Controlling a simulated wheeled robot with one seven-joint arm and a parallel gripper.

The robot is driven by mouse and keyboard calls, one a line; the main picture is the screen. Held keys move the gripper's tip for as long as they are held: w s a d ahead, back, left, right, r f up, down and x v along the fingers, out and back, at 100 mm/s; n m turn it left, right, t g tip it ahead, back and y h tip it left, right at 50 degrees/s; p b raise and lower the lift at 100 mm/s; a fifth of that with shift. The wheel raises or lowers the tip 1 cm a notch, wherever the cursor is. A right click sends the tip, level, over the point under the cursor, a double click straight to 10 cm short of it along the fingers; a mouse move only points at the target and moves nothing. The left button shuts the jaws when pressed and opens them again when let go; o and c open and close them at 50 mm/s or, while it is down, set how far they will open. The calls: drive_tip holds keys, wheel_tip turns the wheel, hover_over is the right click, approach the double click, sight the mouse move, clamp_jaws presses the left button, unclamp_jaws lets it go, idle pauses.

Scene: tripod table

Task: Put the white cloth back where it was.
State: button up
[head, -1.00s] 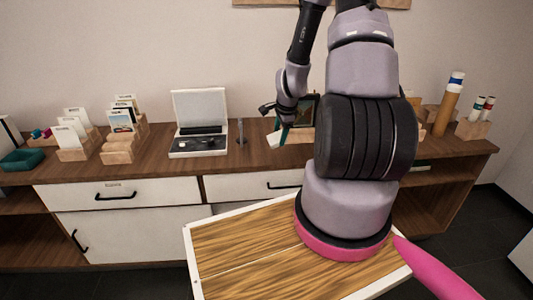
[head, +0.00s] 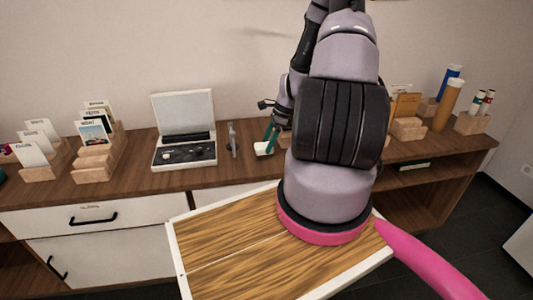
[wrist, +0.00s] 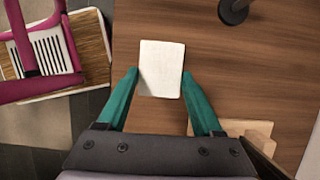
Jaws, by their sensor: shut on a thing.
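The white cloth (wrist: 161,68) is a small pale rectangle between the teal fingertips of my gripper (wrist: 161,75) in the wrist view. My gripper is shut on it, with one finger at each side edge. In the head view, the cloth (head: 263,148) shows as a small white patch below the teal fingers of my gripper (head: 270,138), over the front part of the brown countertop (head: 235,172). I cannot tell whether the cloth touches the countertop. My arm hides the counter just right of the gripper.
An open white case (head: 184,130) stands left of the gripper, with a slim grey stand (head: 232,140) between them. Wooden card racks (head: 95,158) are farther left. Tubes (head: 447,106) and wooden holders (head: 408,127) stand at right. In the wrist view, a wooden block (wrist: 248,130) lies beside the right finger.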

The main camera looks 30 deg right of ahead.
drive_tip(key=shift+f, duration=2.35)
drive_tip(key=o, duration=1.2)
drive_tip(key=shift+r, duration=0.1)
